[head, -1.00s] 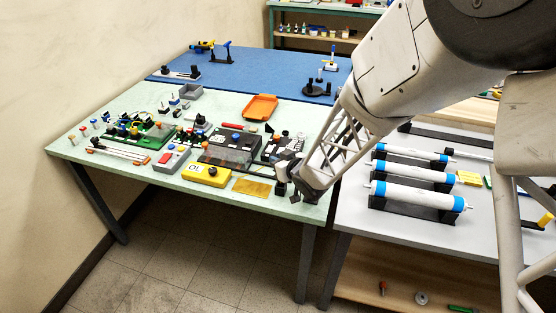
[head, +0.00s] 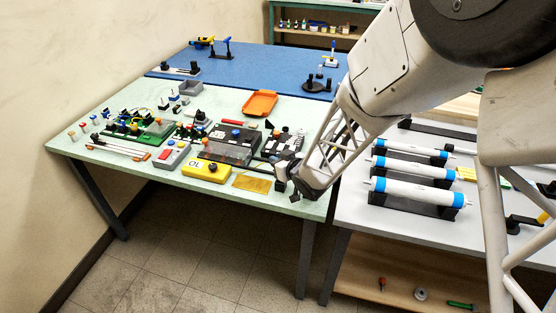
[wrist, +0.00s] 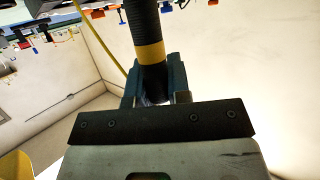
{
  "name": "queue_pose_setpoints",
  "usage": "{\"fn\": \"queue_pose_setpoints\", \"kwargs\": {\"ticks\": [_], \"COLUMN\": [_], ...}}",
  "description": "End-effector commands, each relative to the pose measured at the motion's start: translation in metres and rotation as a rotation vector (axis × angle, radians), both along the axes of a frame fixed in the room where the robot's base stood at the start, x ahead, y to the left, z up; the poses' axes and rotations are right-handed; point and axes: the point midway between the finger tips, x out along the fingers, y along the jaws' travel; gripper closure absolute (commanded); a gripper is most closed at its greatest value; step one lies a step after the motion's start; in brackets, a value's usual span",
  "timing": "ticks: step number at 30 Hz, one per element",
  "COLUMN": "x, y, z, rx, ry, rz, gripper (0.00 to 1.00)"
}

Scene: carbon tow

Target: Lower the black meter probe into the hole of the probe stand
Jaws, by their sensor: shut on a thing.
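My gripper (wrist: 156,88) is shut on a black rod with a yellow band, the black meter probe (wrist: 141,25); its lower end is between the fingers and its other end runs out of the top of the wrist view. In the head view my gripper (head: 284,176) is at the front right of the green table, and a thin dark bar at its left looks like the probe. The yellow meter (head: 206,171) lies left of it. I cannot tell for certain which thing is the probe stand; its hole is not visible.
A tan sheet (head: 251,181) lies at the front edge, near my gripper. Black boxes (head: 283,142) and an orange tray (head: 260,104) lie behind. Circuit boards and small parts crowd the left. A grey table (head: 400,232) with white-and-blue cylinders stands at the right.

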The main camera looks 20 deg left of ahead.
Motion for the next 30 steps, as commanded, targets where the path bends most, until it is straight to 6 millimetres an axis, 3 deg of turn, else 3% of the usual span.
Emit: {"fn": "queue_pose_setpoints", "kwargs": {"ticks": [23,30], "x": [-0.004,-0.002], "y": [-0.003,-0.002], "z": [-0.025,-0.019], "rx": [-0.009,-0.005], "ry": [0.016,0.009], "rz": [-0.002,0.0], "gripper": [1.0,1.0]}}
